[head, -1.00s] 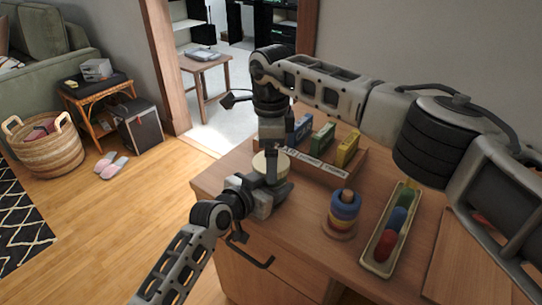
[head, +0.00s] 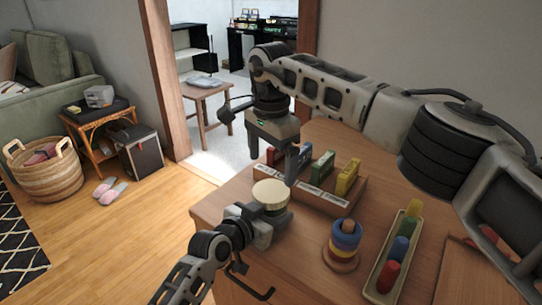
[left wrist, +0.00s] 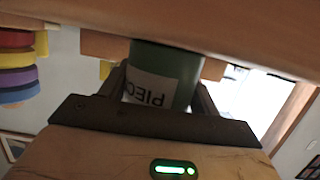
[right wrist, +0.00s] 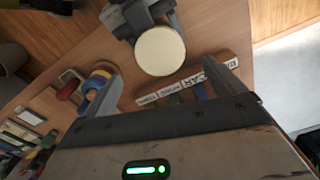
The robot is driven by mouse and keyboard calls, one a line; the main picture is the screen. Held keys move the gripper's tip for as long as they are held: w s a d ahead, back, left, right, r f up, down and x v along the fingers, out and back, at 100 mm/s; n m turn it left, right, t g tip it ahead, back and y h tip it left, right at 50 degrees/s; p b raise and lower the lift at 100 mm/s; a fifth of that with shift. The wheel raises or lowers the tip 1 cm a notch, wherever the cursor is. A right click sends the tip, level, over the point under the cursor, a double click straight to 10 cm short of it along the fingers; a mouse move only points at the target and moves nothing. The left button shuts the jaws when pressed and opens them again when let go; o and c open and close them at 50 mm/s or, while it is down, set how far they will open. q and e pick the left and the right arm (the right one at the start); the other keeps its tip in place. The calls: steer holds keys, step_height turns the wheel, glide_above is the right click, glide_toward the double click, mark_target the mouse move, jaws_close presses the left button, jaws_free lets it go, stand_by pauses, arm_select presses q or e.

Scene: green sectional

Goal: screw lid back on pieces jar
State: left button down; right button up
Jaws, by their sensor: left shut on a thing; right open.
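The green pieces jar (head: 276,212) stands at the table's near left corner. Its label, partly reading "PIEC", shows in the left wrist view (left wrist: 150,88). The cream round lid (head: 270,192) sits on top of the jar; how tightly it is seated I cannot tell. My left gripper (head: 262,226) is shut around the jar's side. My right gripper (head: 290,180) is open and empty, above and behind the lid, apart from it. The right wrist view shows the lid (right wrist: 160,51) beyond the spread fingers, covering the jar's mouth.
A wooden rack (head: 325,200) with coloured boxes stands just behind the jar. A ring stacker (head: 345,240) and a long tray (head: 385,270) of coloured pieces stand to the right. Bare tabletop (head: 310,235) lies between the jar and the stacker.

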mark_target(271, 190)
steer(key=n, duration=0.1)
steer(key=r+n, duration=0.1)
steer(key=n, duration=0.1)
steer(key=shift+f, duration=4)
steer(key=c, duration=1.1)
steer(key=m, duration=0.9)
steer(key=shift+m, duration=0.3)
